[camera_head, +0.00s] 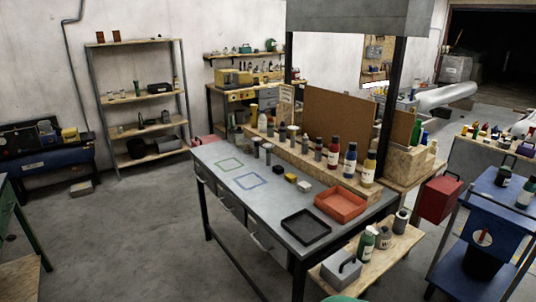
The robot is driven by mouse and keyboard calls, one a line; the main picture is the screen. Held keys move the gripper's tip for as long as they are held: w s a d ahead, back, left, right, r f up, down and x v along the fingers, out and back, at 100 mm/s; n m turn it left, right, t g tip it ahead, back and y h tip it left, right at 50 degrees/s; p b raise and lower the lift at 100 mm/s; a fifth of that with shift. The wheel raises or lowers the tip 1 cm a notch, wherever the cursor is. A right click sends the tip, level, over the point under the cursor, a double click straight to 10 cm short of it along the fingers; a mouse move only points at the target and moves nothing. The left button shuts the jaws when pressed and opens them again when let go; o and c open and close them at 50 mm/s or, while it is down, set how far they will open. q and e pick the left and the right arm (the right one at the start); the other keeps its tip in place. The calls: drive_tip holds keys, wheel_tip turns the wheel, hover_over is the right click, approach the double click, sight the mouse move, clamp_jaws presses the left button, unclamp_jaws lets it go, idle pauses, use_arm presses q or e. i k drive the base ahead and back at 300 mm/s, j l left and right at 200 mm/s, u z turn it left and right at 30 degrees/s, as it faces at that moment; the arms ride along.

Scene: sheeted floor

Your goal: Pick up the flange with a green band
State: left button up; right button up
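I cannot make out a flange with a green band for certain at this size. Several small cylinders and bottles stand on the wooden ledge at the back of the grey workbench (262,209). On the low wooden shelf at the bench's right end stand a green bottle (366,243), a grey cylinder with a light band (384,238) and a dark grey cylinder (401,220). Neither of my grippers is in view.
The bench holds a black tray (305,227), an orange tray (340,204), small blocks (290,177), and green (230,164) and blue (251,182) square outlines. A blue cart (484,232) stands at right. The floor left of the bench is clear.

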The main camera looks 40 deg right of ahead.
sight(268, 146)
drive_tip(key=i+l+z, duration=0.2)
drive_tip(key=i, duration=0.5)
drive_tip(key=i+l+z, duration=0.15)
drive_tip(key=i, duration=0.55)
drive_tip(key=i+z, duration=0.2)
drive_tip(key=i, duration=0.55)
drive_tip(key=i+j+z, duration=0.2)
drive_tip(key=i, duration=0.5)
drive_tip(key=i+j+z, duration=0.15)
drive_tip(key=i, duration=0.55)
